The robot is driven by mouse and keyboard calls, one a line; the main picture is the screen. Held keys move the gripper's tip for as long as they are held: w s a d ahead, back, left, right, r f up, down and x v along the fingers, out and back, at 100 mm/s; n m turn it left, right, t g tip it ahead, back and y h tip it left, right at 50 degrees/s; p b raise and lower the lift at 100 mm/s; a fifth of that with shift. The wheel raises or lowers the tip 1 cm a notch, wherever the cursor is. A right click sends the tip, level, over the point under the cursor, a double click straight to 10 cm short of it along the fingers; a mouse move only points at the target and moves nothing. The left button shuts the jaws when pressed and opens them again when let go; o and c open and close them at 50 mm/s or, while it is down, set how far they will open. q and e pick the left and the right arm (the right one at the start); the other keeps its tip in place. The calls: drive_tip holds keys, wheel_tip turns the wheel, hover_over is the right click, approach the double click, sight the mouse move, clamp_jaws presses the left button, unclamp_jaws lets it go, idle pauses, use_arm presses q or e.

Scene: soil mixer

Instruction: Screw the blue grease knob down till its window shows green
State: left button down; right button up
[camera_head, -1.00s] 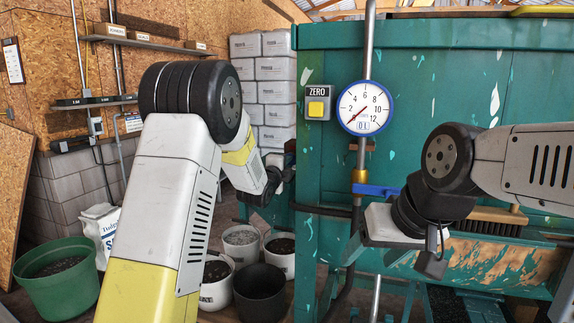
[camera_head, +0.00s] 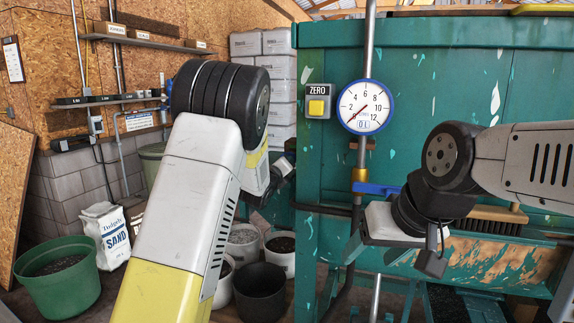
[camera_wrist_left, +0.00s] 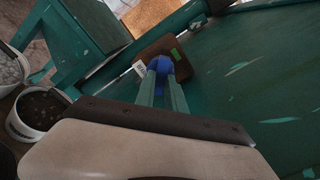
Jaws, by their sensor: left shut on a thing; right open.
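The blue grease knob (camera_wrist_left: 159,66) shows in the left wrist view, against a brown block (camera_wrist_left: 164,57) on the teal machine. A small green patch (camera_wrist_left: 176,54) shows on the block just beside the knob. My left gripper (camera_wrist_left: 161,82) is shut on the knob, its two teal fingers close together at it. In the head view my left forearm hides most of that hand, and the knob is not visible there. My right gripper (camera_head: 374,256) is open and empty in front of the teal machine (camera_head: 440,90), below the gauge.
A round blue-rimmed dial gauge (camera_head: 365,107) and a yellow ZERO button (camera_head: 317,107) are on the machine. A blue valve handle (camera_head: 377,189) sits on the pipe.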

use_arm(q)
drive_tip(key=shift+f+m, duration=0.15)
drive_tip(key=shift+m, duration=0.15)
idle(0.4)
drive_tip(key=c, duration=1.4)
unclamp_jaws()
drive_tip(key=v, duration=0.8)
